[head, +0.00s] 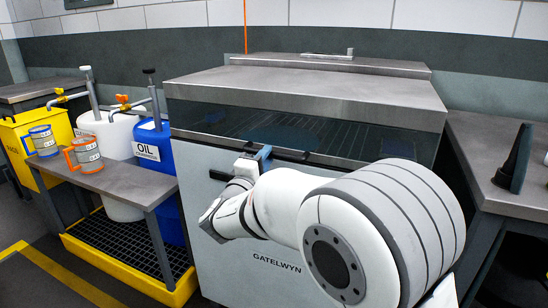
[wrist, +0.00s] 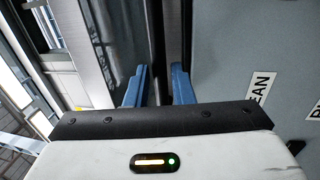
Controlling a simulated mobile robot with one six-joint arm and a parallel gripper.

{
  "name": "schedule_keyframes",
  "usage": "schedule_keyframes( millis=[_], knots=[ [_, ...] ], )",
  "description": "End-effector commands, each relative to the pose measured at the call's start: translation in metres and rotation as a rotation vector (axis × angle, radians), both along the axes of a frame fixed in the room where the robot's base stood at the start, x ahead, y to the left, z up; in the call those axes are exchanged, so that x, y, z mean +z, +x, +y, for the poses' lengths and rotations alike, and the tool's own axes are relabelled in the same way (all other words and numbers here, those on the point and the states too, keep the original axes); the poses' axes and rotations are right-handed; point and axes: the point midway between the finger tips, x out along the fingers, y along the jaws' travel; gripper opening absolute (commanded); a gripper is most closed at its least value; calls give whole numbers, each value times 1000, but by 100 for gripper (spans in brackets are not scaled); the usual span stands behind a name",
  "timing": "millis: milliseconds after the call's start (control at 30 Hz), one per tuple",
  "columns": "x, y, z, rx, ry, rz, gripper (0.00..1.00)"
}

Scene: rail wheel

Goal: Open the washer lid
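The washer (head: 270,262) is a grey cabinet marked GATELWYN. Its lid (head: 305,92) has a steel top and a dark window front, and it is down. A dark bar (head: 318,160) runs along the window's lower edge. My gripper (head: 264,153) is at this edge, left of centre, with its blue fingers toward the bar. In the wrist view my gripper (wrist: 160,86) has its two fingers apart, with a dark strip between or just beyond them. I cannot tell whether either finger touches the bar. My arm hides part of the washer's front.
A grey bench (head: 118,183) with two labelled jugs, a white container (head: 118,140) and a blue OIL container (head: 168,208) stand left, above a yellow-edged grate (head: 120,248). A side table (head: 482,150) with a dark cone (head: 514,160) stands right.

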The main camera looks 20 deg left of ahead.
Motion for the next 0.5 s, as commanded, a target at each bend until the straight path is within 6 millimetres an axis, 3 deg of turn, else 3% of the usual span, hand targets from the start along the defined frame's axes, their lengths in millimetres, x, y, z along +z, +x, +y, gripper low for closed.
schedule_keyframes(
  millis=[200,500],
  knots=[
    [4,21,-2,-1,0,0,22],
    [5,23,-2,0,0,0,22]
  ],
)
